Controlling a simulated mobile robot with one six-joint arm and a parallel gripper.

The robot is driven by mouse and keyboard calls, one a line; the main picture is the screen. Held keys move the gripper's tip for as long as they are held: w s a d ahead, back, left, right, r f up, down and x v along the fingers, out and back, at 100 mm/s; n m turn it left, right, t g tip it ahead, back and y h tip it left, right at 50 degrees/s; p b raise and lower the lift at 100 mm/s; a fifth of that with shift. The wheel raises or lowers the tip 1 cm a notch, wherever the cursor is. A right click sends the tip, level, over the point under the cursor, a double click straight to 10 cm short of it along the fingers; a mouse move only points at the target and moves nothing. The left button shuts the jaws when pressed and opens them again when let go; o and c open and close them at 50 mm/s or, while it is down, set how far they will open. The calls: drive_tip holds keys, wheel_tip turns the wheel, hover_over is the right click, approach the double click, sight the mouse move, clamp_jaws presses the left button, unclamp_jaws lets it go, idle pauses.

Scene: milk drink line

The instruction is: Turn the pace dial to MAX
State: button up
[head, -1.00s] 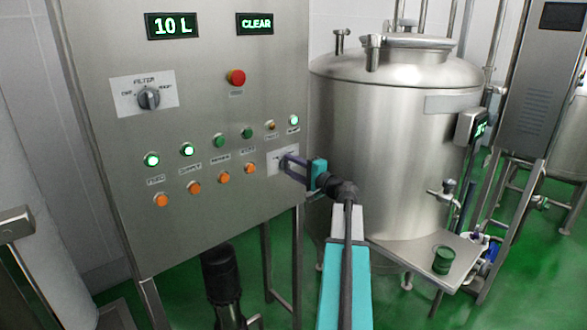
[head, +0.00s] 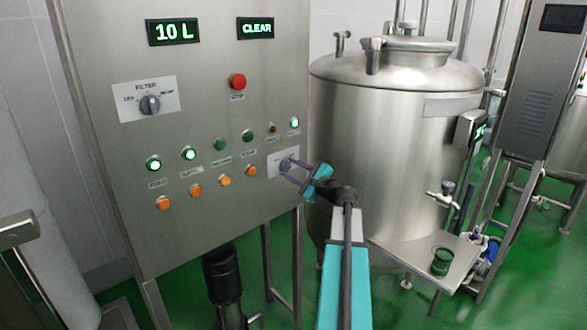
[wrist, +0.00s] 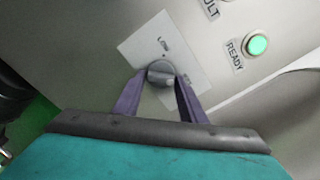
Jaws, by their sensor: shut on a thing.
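The pace dial (wrist: 161,72) is a grey knob on a white label plate at the lower right of the steel panel. In the head view the dial (head: 286,163) is partly hidden by my fingers. In the wrist view its label reads "LOW" beside a small dot; other marks on the plate are hidden or too small to read. My gripper (wrist: 160,82) has purple fingers, one on each side of the knob, shut on it. In the head view my gripper (head: 288,170) reaches the plate from the right, with its teal body tilted.
The panel (head: 200,100) also carries a filter switch (head: 150,104), a red button (head: 238,81), and rows of green and orange buttons. A lit READY lamp (wrist: 257,44) is near the dial. Displays read "10 L" and "CLEAR". A steel tank (head: 390,130) stands to the right.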

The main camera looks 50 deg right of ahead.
drive_tip(key=shift+a+f, duration=0.1)
idle(0.4)
drive_tip(key=o, duration=0.9)
drive_tip(key=shift+s, duration=0.15)
drive_tip(key=s+b, duration=0.1)
drive_tip(key=s, duration=0.3)
drive_tip(key=s+b, duration=0.1)
drive_tip(key=s, duration=0.4)
drive_tip(key=s+a+b, duration=0.1)
drive_tip(key=s, duration=0.3)
drive_tip(key=shift+s, duration=0.3)
